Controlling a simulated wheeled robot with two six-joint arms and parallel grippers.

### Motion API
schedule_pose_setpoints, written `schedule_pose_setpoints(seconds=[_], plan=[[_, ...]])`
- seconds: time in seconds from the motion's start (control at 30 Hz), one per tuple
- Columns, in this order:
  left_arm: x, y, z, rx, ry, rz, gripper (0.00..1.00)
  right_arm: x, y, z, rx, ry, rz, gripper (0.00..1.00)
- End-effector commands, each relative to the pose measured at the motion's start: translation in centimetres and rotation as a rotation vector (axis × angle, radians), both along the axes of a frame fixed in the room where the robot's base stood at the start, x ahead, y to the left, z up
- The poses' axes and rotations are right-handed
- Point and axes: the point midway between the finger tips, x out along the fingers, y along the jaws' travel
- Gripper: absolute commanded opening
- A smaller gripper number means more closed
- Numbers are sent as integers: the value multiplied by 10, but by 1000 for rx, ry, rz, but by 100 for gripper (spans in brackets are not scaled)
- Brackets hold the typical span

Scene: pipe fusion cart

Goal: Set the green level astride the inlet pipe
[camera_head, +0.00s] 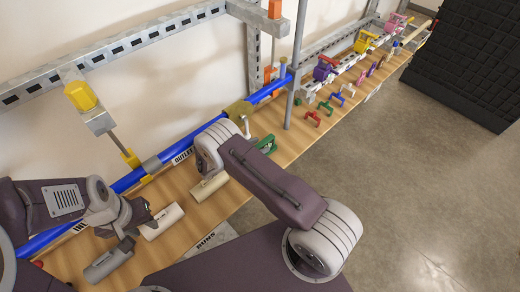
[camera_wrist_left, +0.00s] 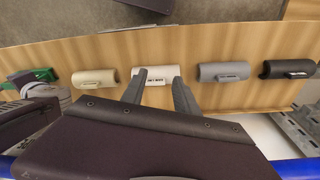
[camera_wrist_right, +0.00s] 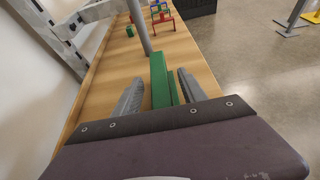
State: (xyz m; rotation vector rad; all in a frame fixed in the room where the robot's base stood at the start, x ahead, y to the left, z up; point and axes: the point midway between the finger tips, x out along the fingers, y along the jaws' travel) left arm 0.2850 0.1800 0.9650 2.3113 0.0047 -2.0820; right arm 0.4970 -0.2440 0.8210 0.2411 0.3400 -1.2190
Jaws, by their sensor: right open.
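The green level (camera_wrist_right: 160,82) is a long green block over the wooden bench. In the right wrist view it lies between the spread fingers of my right gripper (camera_wrist_right: 159,76), which is open. In the head view the green level (camera_head: 267,143) shows just past my right wrist, which hides most of that gripper. A blue pipe (camera_head: 205,129) runs along the wall side of the bench, left of the level; I cannot tell which stretch is the inlet. My left gripper (camera_wrist_left: 158,74) is open above a white half-round shell (camera_wrist_left: 155,88); I cannot tell whether it touches it.
Beige (camera_wrist_left: 94,78), grey (camera_wrist_left: 224,71) and black (camera_wrist_left: 288,69) shells lie in a row with the white one. Yellow clamps (camera_head: 131,158) stand at the pipe. A grey post (camera_head: 296,70) rises beyond the level. Small coloured brackets (camera_head: 312,117) lie farther along.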

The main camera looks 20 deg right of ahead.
Motion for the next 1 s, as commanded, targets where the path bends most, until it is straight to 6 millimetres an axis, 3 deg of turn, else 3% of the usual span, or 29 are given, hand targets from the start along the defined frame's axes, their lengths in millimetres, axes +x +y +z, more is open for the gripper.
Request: schedule_pose_setpoints(seconds=[0.3,0.47,0.5,0.83,1.0], plan=[[0,0,1,0,0,0,36,3,-9,-4,0,0,1,49],[0,0,1,0,0,0,36,3,-9,-4,0,-1,1,5],[0,0,1,0,0,0,36,3,-9,-4,0,-1,1,0],[0,0,1,0,0,0,36,3,-8,-2,0,-1,1,0],[0,0,0,0,0,0,36,3,-8,15,1,-3,0,0]])
